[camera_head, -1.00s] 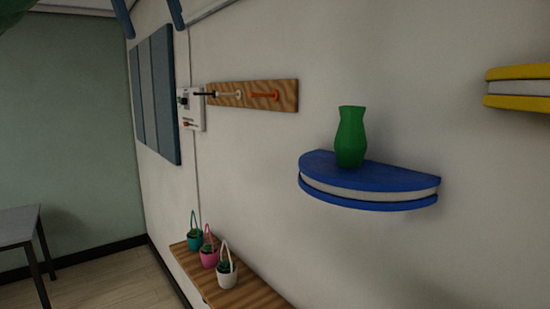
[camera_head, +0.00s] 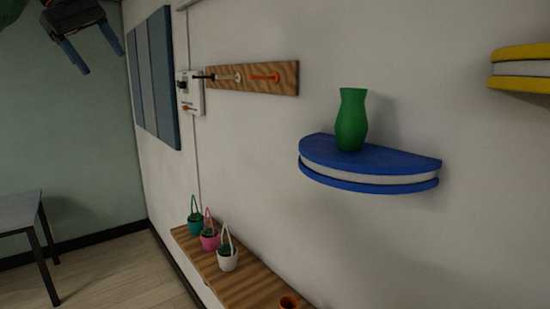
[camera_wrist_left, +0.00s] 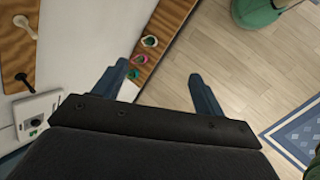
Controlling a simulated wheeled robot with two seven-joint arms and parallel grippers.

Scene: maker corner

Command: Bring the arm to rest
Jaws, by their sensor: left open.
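My left gripper (camera_head: 92,48) shows at the top left of the head view, high in front of the wall, with its two blue fingers apart and nothing between them. In the left wrist view the same gripper (camera_wrist_left: 158,90) is open and empty, pointing down over the wooden bench and floor. My right gripper is in neither view.
A wooden peg rail (camera_head: 252,78) and a white panel (camera_head: 190,92) are on the wall. A blue shelf (camera_head: 370,160) holds a green vase (camera_head: 351,120). Small baskets, including a white one (camera_head: 228,260), stand on a wooden bench (camera_head: 245,288). A table (camera_head: 20,212) is left.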

